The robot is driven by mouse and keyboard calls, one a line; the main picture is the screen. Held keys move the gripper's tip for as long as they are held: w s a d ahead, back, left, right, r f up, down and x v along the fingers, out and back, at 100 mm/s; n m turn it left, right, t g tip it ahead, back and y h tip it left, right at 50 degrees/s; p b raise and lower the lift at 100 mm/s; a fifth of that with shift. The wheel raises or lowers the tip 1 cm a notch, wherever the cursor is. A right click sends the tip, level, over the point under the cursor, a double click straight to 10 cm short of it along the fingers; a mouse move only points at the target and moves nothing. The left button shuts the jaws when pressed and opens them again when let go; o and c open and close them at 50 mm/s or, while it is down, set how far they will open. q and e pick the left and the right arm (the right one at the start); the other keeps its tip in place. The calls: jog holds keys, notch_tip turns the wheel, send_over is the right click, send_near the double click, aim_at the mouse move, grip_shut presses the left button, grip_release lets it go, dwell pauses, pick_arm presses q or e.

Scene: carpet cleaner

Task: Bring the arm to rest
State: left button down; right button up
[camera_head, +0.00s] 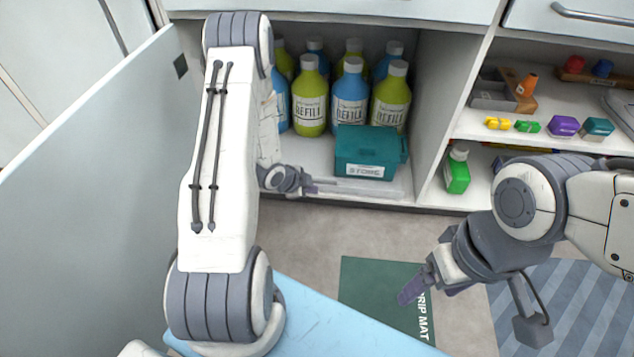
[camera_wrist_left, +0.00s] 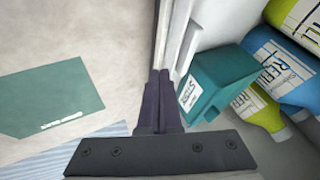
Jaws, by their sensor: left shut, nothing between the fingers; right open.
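My left arm comes in from the left in the head view, and its gripper (camera_head: 312,186) is at the front edge of the open cabinet, just left of the teal box. In the left wrist view its fingers (camera_wrist_left: 158,105) are together with nothing between them. My right gripper (camera_head: 420,283) is above the green drip mat in the head view; it is open and holds nothing visible. The teal box (camera_head: 367,147), with a white label, sits on the cabinet floor; it also shows in the left wrist view (camera_wrist_left: 222,75) beside the left fingers.
Several blue and green refill bottles (camera_head: 349,98) stand behind the box. The cabinet door (camera_head: 95,170) is open at the left. Shelves (camera_head: 560,115) with small coloured items and a green bottle (camera_head: 456,170) are at the right. The drip mat (camera_head: 375,285) lies on the floor.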

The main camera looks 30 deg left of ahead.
pick_arm(q)
jog(key=d+p+v, duration=0.1)
jog(key=p+v, duration=0.1)
jog(key=v, duration=0.4)
jog(key=shift+s+a+r+p, duration=0.25)
jog(key=shift+p, duration=0.1)
pick_arm(e)
notch_tip(320, 180, up, 4)
jog(key=shift+d+f, duration=0.1)
pick_arm(q)
jog(key=shift+r, duration=0.1)
